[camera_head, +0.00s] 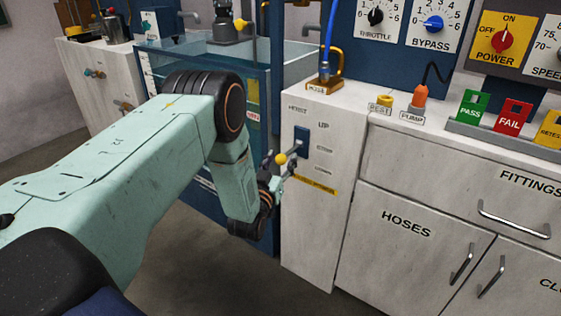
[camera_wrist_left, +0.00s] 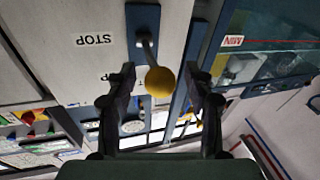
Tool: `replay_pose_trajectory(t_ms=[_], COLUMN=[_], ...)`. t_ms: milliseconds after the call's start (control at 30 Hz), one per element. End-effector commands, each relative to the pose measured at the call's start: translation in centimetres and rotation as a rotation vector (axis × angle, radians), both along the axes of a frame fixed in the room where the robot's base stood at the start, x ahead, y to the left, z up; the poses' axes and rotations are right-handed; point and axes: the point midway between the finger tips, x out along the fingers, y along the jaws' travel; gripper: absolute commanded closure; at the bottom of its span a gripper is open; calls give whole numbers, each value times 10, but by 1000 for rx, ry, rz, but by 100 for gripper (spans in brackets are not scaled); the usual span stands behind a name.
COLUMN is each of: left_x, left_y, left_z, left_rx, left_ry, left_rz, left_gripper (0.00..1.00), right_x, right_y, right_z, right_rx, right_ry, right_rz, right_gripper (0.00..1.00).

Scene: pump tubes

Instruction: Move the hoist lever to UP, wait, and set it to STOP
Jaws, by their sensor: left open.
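The hoist lever has a yellow ball knob (camera_head: 281,159) on a short rod from a blue plate (camera_head: 301,142) on the white cabinet's narrow panel. UP is printed beside the plate's top, with a smaller label below. In the left wrist view, which is upside down, the knob (camera_wrist_left: 160,82) sits between the open fingers of my left gripper (camera_wrist_left: 163,80), with a gap on each side. The rod's root is about level with the STOP label (camera_wrist_left: 95,40); the lever's exact setting is hard to tell. My left gripper (camera_head: 277,167) is also at the knob in the head view. My right gripper is out of view.
A glass-walled blue tank (camera_head: 190,52) stands left of the hoist panel, close to my left arm. A hose with a brass fitting (camera_head: 325,84) is on the cabinet top. The HOSES door (camera_head: 415,235) is to the right. Dark floor lies in front.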

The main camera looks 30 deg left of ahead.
Motion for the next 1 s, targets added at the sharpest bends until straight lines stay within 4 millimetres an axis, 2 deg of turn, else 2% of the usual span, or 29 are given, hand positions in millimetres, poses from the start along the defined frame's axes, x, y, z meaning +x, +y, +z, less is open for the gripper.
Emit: replay_pose_trajectory(t_ms=[167,300,433,700,900,1000], left_x=[0,-9,-30,-84,-110,-116], left_y=[0,-1,-5,-16,-21,-22], left_z=[1,-1,-3,-11,-13,-14], left_rx=[0,0,-1,0,0,0], left_ry=[-2,-1,1,2,0,-2], left_rz=[0,0,1,1,0,0], left_gripper=[47,47,47,47,47,47], right_x=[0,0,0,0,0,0], right_y=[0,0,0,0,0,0], right_z=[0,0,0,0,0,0], right_rx=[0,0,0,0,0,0], right_ry=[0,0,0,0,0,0], right_rz=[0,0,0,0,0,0], right_gripper=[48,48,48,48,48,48])
